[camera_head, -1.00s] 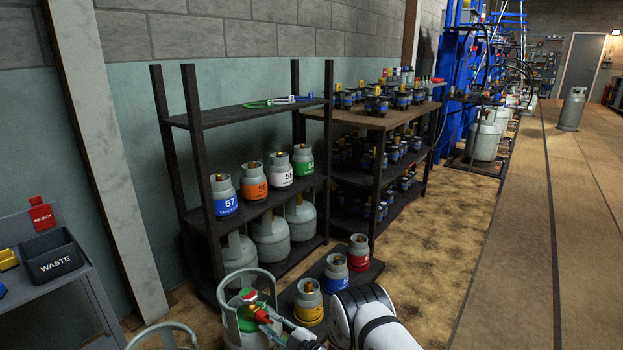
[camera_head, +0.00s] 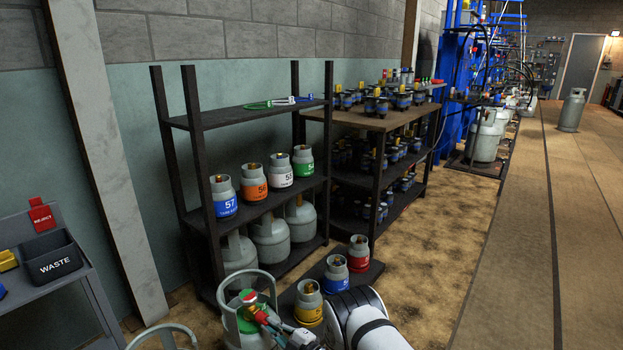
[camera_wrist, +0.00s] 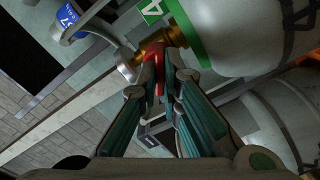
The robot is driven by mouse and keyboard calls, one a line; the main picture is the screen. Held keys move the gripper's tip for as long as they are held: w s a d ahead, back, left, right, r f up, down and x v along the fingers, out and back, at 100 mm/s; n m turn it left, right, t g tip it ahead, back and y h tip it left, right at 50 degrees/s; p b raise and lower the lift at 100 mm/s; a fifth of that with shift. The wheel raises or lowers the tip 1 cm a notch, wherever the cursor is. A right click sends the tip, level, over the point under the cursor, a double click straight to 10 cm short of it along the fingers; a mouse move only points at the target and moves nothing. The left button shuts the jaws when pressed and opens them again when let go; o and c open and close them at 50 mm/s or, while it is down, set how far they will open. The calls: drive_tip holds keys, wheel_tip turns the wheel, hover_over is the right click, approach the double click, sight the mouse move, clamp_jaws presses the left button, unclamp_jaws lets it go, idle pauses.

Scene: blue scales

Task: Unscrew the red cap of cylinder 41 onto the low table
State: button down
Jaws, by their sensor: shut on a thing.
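A grey gas cylinder (camera_head: 238,335) with a round collar and a green shoulder band stands at the bottom of the head view. In the wrist view the same cylinder (camera_wrist: 230,35) shows its green band and part of a green label; its full number cannot be read. Its brass valve (camera_wrist: 157,40) points out towards my gripper. The red cap (camera_wrist: 158,72) sits at the valve's side, between my fingertips. My gripper (camera_wrist: 163,75) is shut on it; it also shows in the head view (camera_head: 263,317). The fingers hide part of the cap.
A low dark platform (camera_head: 372,274) holds small cylinders with yellow, blue and red bands, right of the gripped cylinder. A dark shelf (camera_head: 250,115) with more cylinders stands behind. A grey bench (camera_head: 50,285) with a waste bin (camera_head: 52,258) is at the left. Open floor lies right.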

drive_tip(key=shift+d+n, duration=0.1)
drive_tip(key=shift+n, duration=0.5)
drive_tip(key=shift+s+d, duration=0.25)
drive_tip(key=shift+s+d+p, duration=0.2)
drive_tip(key=shift+d+p, duration=0.1)
drive_tip(key=shift+p, duration=0.1)
drive_tip(key=shift+p+v, duration=0.35)
drive_tip(key=shift+v, duration=0.45)
drive_tip(key=shift+p+v, duration=1.25)
drive_tip(key=shift+v, duration=1.7)
